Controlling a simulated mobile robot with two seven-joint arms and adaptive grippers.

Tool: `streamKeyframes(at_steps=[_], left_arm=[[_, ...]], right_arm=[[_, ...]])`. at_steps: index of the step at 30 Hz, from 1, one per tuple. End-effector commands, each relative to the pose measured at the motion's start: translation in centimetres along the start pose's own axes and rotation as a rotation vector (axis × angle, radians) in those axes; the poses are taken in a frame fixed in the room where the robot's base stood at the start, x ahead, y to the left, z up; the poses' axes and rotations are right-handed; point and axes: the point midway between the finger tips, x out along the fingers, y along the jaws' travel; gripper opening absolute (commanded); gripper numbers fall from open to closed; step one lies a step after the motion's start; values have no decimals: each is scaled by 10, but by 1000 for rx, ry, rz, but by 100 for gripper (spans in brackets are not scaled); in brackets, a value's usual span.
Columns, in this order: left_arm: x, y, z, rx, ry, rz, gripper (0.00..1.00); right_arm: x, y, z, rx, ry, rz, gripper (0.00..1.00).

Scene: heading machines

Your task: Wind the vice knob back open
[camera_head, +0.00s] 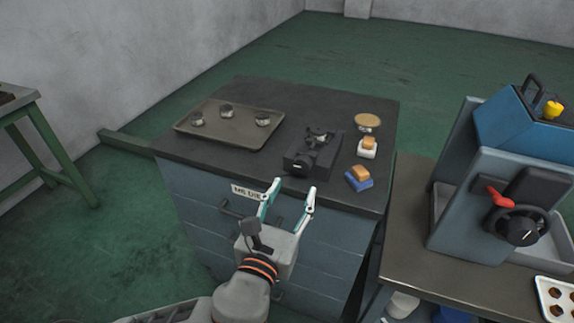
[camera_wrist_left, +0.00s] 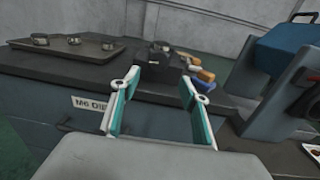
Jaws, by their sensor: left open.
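The dark vice (camera_head: 314,150) sits on the black top of the blue cabinet, near its front edge. Its round black knob (camera_head: 297,162) faces the front. My left gripper (camera_head: 289,187) is open and empty, in front of the cabinet's front edge and short of the knob, touching nothing. In the left wrist view the vice (camera_wrist_left: 162,56) shows beyond and between the open fingers (camera_wrist_left: 155,85). The knob's detail is too small to tell there. My right gripper is not in view.
A tray (camera_head: 228,135) with three small metal rings lies left of the vice. A blue-grey machine (camera_head: 492,205) with a black handwheel stands on the right bench.

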Motion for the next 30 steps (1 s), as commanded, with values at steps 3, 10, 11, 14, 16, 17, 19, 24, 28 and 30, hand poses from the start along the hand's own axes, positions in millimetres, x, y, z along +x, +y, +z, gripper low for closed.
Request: streamKeyframes(at_steps=[3, 10, 11, 14, 16, 17, 19, 24, 28, 30], left_arm=[[2, 0, 6, 46, -18, 3, 45], [30, 0, 7, 50, -19, 5, 45], [35, 0, 7, 49, -19, 4, 45], [50, 0, 7, 49, -19, 4, 45], [60, 0, 6, 48, -18, 4, 45], [63, 0, 6, 48, -17, 4, 45], [70, 0, 6, 46, -17, 3, 45], [77, 0, 6, 45, -16, 4, 45], [78, 0, 6, 44, -15, 3, 45], [78, 0, 6, 44, -15, 3, 45]], right_arm=[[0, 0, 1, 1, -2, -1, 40], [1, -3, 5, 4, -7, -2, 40], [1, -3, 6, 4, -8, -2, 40], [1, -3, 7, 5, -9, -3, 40], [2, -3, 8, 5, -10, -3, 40], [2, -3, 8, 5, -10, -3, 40], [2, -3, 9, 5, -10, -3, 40], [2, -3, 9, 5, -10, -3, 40], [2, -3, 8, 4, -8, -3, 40], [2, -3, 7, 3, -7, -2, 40]])
